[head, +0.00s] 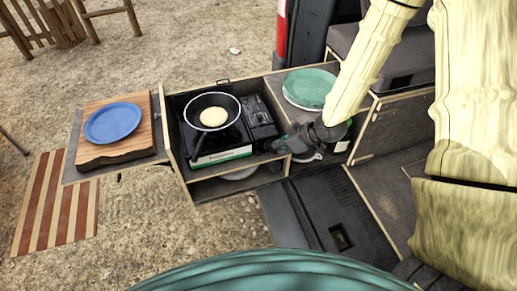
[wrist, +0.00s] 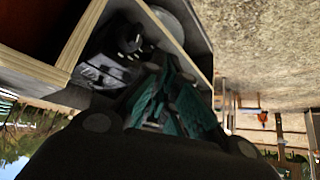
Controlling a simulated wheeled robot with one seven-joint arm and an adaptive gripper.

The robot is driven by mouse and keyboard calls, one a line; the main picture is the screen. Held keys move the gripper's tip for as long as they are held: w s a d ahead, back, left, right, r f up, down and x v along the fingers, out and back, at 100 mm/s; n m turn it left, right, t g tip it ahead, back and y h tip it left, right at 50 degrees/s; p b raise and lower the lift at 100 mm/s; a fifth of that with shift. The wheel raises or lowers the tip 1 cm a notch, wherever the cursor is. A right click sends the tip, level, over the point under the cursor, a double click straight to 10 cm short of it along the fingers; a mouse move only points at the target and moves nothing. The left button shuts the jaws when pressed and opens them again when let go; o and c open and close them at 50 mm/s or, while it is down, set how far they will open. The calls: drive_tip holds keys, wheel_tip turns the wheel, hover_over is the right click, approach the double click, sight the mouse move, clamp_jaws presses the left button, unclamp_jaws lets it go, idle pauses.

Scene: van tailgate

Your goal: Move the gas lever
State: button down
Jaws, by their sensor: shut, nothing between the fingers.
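A black camping stove (head: 222,155) with a green and white front label sits in the pull-out box. Its gas compartment (head: 262,118) is on the right side. I cannot make out the gas lever clearly in the head view. My gripper (head: 278,147) is at the stove's front right corner, low beside the gas compartment; I cannot tell whether it touches. In the wrist view, my gripper (wrist: 170,75) is shut and empty, its teal-padded fingers pointing towards the dark stove (wrist: 105,72). Dark knob-like parts (wrist: 132,42) show just beyond the fingertips.
A black pan (head: 194,112) with a pancake (head: 214,117) stands on the stove. A blue plate (head: 113,123) lies on a wooden board (head: 90,153) at the left. Green plates (head: 308,87) sit to the right. The box's wooden rim (head: 178,176) surrounds the stove.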

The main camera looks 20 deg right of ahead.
drive_tip(key=shift+v, duration=2.7)
drive_tip(key=s+a+f+m+g+h+b, duration=0.2)
drive_tip(key=s+f+m, duration=0.2)
drive_tip(key=s+f, duration=1)
drive_tip(key=s+a+f+m+g+h+b, duration=0.1)
drive_tip(key=s+f+m+g+h+b, duration=0.1)
drive_tip(key=s+f, duration=1.2)
drive_tip(key=shift+a+f+m+g+h+b, duration=0.5)
drive_tip(key=shift+f+m+g, duration=0.35)
drive_tip(key=shift+m, duration=0.35)
drive_tip(key=shift+d, duration=0.15)
